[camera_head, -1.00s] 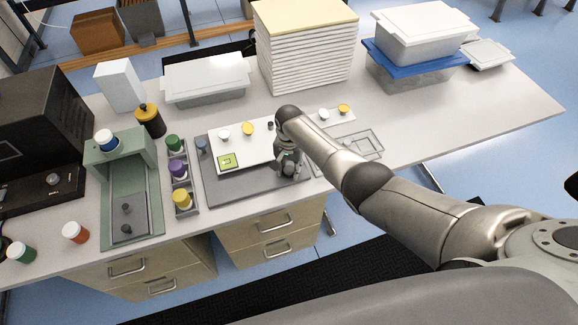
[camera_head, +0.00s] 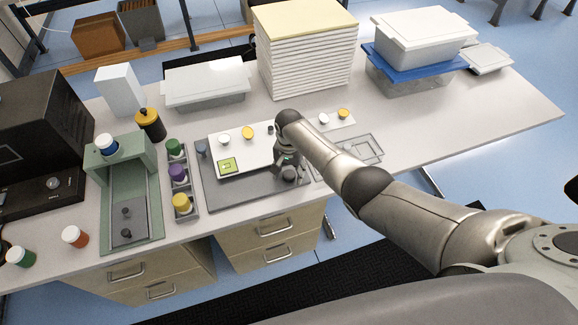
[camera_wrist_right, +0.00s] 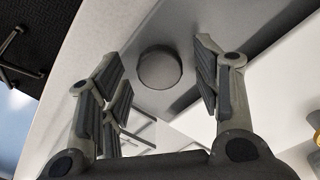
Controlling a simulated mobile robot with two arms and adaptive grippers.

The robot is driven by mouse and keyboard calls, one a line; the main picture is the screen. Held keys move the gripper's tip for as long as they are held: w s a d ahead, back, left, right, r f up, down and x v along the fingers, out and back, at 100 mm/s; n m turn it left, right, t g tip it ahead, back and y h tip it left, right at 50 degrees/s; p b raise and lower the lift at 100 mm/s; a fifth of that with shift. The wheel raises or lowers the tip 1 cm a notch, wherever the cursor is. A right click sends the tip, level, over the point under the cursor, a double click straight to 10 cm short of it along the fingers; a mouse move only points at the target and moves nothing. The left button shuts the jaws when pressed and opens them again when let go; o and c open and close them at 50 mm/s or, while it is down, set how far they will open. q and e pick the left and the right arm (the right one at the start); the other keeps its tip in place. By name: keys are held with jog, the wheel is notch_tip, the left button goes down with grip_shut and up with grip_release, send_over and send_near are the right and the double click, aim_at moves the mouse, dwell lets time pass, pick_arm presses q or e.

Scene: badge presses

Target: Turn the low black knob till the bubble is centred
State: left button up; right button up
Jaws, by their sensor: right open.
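A low dark round knob (camera_head: 289,174) stands on the front right part of a grey base plate (camera_head: 240,191). In the right wrist view the knob (camera_wrist_right: 160,68) lies in the gap between the fingers, beyond their tips and apart from them. My right gripper (camera_wrist_right: 170,75) is open and empty; in the head view it (camera_head: 288,160) hangs just behind and above the knob. The bubble's position is too small to tell. My left gripper is out of view.
A rack of coloured-lid jars (camera_head: 180,178) and a green press (camera_head: 125,165) stand left of the base plate. Another dark knob (camera_head: 201,149) is at its left edge. A clear tray (camera_head: 366,147) lies to the right, and stacked white sheets (camera_head: 305,55) stand behind.

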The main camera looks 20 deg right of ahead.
aim_at(289, 174)
notch_tip(289, 174, up, 12)
dwell(0.6)
dwell(0.4)
